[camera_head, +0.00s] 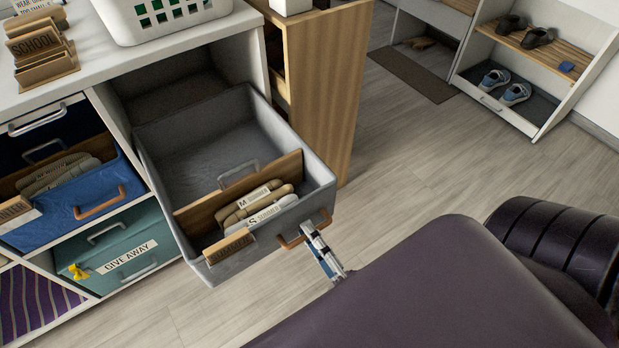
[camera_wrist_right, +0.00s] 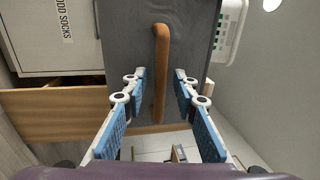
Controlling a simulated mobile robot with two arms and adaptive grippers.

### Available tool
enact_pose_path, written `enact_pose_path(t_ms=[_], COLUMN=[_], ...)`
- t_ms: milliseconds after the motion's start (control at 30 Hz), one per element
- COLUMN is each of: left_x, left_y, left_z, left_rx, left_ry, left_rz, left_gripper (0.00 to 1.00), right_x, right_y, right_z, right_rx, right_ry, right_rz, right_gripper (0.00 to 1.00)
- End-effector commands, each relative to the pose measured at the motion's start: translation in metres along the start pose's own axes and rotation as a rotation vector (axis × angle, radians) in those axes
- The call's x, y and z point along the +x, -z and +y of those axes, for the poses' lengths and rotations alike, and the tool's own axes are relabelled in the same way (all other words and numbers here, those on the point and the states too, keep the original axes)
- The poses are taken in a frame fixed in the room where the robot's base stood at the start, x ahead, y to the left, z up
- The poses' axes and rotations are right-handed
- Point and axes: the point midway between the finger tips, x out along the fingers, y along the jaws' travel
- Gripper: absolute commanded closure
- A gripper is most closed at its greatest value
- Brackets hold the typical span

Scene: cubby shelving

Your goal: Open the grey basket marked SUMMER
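The grey basket (camera_head: 297,147) is pulled far out of its cubby in the head view and hangs over the floor. A wooden divider and several small tagged items sit in its front part; the rear part is empty. A wooden tag (camera_head: 229,247) is on its front, its lettering too small to read surely. The tan front handle (camera_head: 292,241) also shows in the wrist view (camera_wrist_right: 160,70). My right gripper (camera_wrist_right: 160,88) is open, its blue-padded fingers on either side of the handle with gaps; it also shows in the head view (camera_head: 316,243). My left gripper is not in view.
A blue basket (camera_head: 105,208) and a teal GIVE AWAY box (camera_head: 125,250) are in cubbies at left. A white basket (camera_head: 165,22) stands on top. A wooden panel (camera_head: 325,90) stands right of the grey basket. Shoe shelving (camera_head: 535,85) is at back right. The middle floor is clear.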

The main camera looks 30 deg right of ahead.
Motion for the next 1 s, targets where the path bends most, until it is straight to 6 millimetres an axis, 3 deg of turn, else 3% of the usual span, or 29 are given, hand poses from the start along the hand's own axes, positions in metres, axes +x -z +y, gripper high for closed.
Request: enact_pose_path(t_ms=[500, 700, 1000], left_x=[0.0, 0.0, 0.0], left_y=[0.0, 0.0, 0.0], left_z=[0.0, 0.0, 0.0], left_rx=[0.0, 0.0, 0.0], left_ry=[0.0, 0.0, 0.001], left_rz=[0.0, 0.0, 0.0], left_gripper=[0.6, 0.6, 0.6], right_x=[-0.098, -0.114, -0.116], right_y=[0.0, 0.0, 0.0], right_z=[0.001, 0.0, 0.0], right_rx=[-0.001, 0.0, 0.0], right_ry=[-0.006, -0.002, -0.002], right_rz=[-0.002, -0.001, -0.001], right_gripper=[0.73, 0.73, 0.73])
